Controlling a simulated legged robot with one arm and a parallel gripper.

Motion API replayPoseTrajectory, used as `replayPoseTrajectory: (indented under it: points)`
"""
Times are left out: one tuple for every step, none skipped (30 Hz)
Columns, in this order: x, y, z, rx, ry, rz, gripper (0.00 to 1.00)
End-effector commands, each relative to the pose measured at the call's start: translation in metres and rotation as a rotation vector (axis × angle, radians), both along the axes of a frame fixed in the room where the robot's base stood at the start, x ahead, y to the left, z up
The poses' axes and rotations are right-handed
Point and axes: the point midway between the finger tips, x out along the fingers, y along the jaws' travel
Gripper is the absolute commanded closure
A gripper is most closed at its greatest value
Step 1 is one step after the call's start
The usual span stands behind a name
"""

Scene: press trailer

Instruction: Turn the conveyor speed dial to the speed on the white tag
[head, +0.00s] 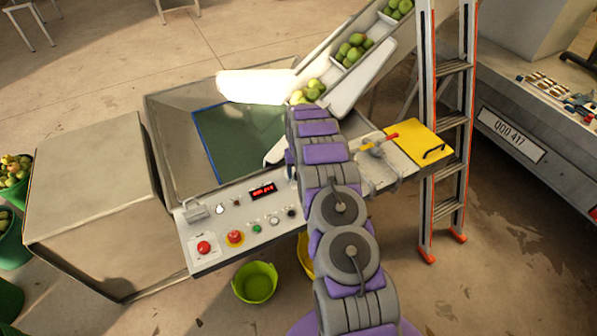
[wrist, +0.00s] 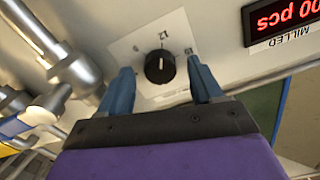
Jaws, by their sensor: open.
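The black round dial (wrist: 159,68) sits on a white scale plate (wrist: 150,30) in the wrist view. A short light line on its face points up in the picture, roughly toward a mark that looks like an upside-down 12. Smaller marks on either side are too blurred to read. My gripper (wrist: 160,65) is open, with one blue finger on each side of the dial and visible gaps between. In the head view my arm hides the gripper and seemingly the dial. I cannot make out a white tag with a speed on it.
A red-lit counter labelled MILLED (wrist: 284,18) is right of the dial; its display also shows in the head view (head: 263,191). Metal pipes (wrist: 75,70) are at left. The panel has a red button (head: 204,247). A ladder (head: 450,120) stands at right.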

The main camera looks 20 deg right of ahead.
Motion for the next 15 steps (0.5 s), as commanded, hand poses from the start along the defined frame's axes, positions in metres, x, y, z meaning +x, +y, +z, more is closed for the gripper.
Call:
replayPoseTrajectory:
  points:
    - [0.0, 0.0, 0.005, 0.0, -0.001, 0.0, 0.35]
    - [0.001, 0.0, 0.008, 0.0, -0.002, 0.0, 0.35]
    - [0.001, 0.0, 0.013, 0.0, -0.002, 0.0, 0.35]
    - [0.001, 0.0, 0.017, 0.0, -0.002, 0.0, 0.35]
    - [0.001, 0.0, 0.022, 0.0, -0.002, 0.0, 0.35]
    - [0.001, 0.0, 0.028, 0.0, -0.002, 0.0, 0.35]
    - [0.001, 0.0, 0.034, -0.001, -0.003, 0.0, 0.35]
    - [0.001, 0.0, 0.04, -0.001, -0.004, 0.0, 0.35]
    - [0.002, 0.0, 0.048, -0.001, -0.005, 0.0, 0.35]
    - [0.002, 0.0, 0.056, -0.001, -0.006, 0.001, 0.35]
    - [0.002, 0.0, 0.063, -0.002, -0.007, 0.001, 0.35]
    - [0.002, 0.0, 0.072, -0.001, -0.006, 0.001, 0.35]
    - [0.002, 0.0, 0.078, -0.001, -0.005, 0.001, 0.35]
    - [0.002, 0.0, 0.085, -0.001, -0.004, 0.001, 0.35]
    - [0.002, 0.0, 0.093, -0.001, -0.003, 0.001, 0.35]
